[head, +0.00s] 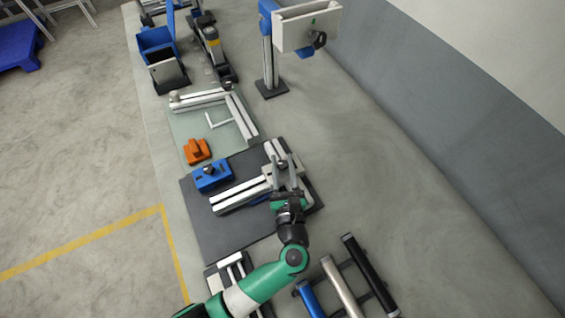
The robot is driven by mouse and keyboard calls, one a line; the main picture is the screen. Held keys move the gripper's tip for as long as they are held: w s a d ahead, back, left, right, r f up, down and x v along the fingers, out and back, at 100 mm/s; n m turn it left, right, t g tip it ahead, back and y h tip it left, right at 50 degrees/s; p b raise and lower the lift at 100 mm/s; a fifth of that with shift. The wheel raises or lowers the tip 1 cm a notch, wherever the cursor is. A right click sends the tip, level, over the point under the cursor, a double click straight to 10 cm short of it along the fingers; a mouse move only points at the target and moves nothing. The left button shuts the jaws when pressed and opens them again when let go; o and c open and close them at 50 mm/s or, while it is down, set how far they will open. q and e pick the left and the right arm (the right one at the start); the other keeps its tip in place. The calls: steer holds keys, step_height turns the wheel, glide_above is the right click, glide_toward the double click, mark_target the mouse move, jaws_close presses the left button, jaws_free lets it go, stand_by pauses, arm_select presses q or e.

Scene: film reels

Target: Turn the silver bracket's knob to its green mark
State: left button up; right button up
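My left gripper (288,160) is above the dark mat, its two fingers apart over a pale silver block (266,170) on silver rails (238,194). This block may be the silver bracket; the fingers hide part of it, and I cannot make out its knob or whether the fingers touch it. I see no green mark on it. A blue block with a black knob (209,169) sits left of the rails. My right gripper is out of view.
An orange block (198,151) lies on a pale glass-like plate (184,124). A post (268,62) carrying a pale box (307,29) stands behind. A rack of cylinders (342,284) is at front right. The bench's right side is clear.

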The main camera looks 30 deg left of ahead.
arm_select(q)
jaws_close()
steer(key=m+t+h+p, duration=0.1)
steer(key=h, duration=0.1)
steer(key=m+t+h+p, duration=0.1)
steer(key=m+h+p, duration=0.1)
steer(key=shift+a+r+h, duration=0.15)
steer(key=shift+a+h, duration=0.05)
steer(key=shift+h, duration=0.1)
steer(key=m+t+h+p, duration=0.1)
steer(key=m+h, duration=0.2)
steer(key=h, duration=0.1)
steer(key=shift+p, duration=0.4)
steer(key=m+h, duration=0.2)
steer(key=h, duration=0.2)
steer(key=shift+m+p, duration=0.3)
steer(key=shift+p, duration=0.1)
steer(key=m+g+h, duration=0.1)
steer(key=m+h, duration=0.1)
steer(key=h, duration=0.2)
steer(key=shift+w+m, duration=0.1)
steer(key=shift+m, duration=0.2)
steer(key=shift+d+f+m+g+h+b, duration=0.1)
steer(key=shift+m+g+h+b, duration=0.1)
steer(key=shift+m+g+h, duration=0.7)
steer(key=shift+d+f+m+g+h+b, duration=0.15)
steer(key=shift+m+g+h, duration=0.4)
steer(key=shift+h, duration=0.65)
steer(key=shift+r, duration=0.1)
